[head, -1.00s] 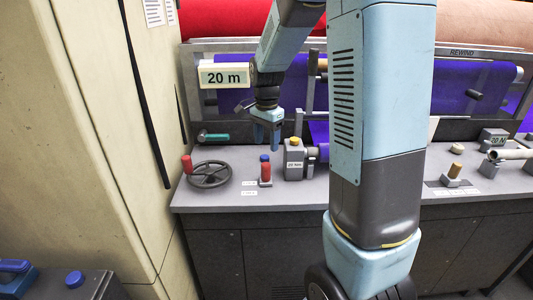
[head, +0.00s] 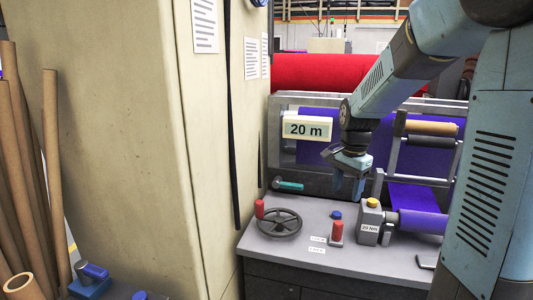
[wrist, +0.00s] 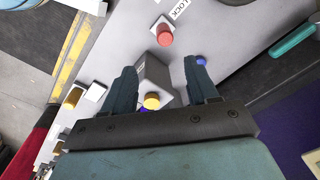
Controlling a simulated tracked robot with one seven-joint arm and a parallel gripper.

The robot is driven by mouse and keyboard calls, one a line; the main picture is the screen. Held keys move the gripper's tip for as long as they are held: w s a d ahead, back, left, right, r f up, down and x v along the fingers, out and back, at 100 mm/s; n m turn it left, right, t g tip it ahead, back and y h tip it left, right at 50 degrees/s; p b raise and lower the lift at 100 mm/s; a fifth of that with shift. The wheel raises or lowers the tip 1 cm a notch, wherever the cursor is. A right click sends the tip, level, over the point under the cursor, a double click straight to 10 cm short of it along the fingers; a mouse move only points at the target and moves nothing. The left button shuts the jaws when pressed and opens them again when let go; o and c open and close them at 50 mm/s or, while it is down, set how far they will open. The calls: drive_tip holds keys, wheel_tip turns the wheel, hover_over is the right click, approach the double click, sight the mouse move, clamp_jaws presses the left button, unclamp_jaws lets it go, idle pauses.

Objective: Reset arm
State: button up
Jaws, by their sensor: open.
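My gripper (head: 348,192) hangs from my arm over the grey console top (head: 305,225), fingers pointing down. It is open and empty, apart from everything around it. It is above and behind a red post with a blue cap behind it (head: 336,230), left of a grey box marked 20 Nm with a yellow button (head: 371,204). In the wrist view the two fingers (wrist: 160,72) stand apart, with the grey box (wrist: 155,75) visible below and between them and a red knob (wrist: 165,35) beyond.
A black handwheel with a red grip (head: 279,223) and a teal lever (head: 289,185) are on the console's left. A 20 m sign (head: 307,129) hangs behind, left of my arm. A purple roll (head: 422,222) lies right. A tall beige cabinet (head: 135,130) and cardboard tubes (head: 52,170) fill the left.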

drive_tip(key=s+r+n+t, duration=0.1)
drive_tip(key=s+r+n, duration=0.2)
drive_tip(key=s, duration=0.4)
drive_tip(key=s+a+r+n+t, duration=0.1)
drive_tip(key=s+r+n+t, duration=0.1)
drive_tip(key=s, duration=0.6)
drive_tip(key=s+r+n+t, duration=0.2)
drive_tip(key=s+r+n, duration=0.3)
drive_tip(key=s+n, duration=0.1)
drive_tip(key=shift+s+a, duration=0.3)
drive_tip(key=shift+s, duration=0.35)
idle(0.8)
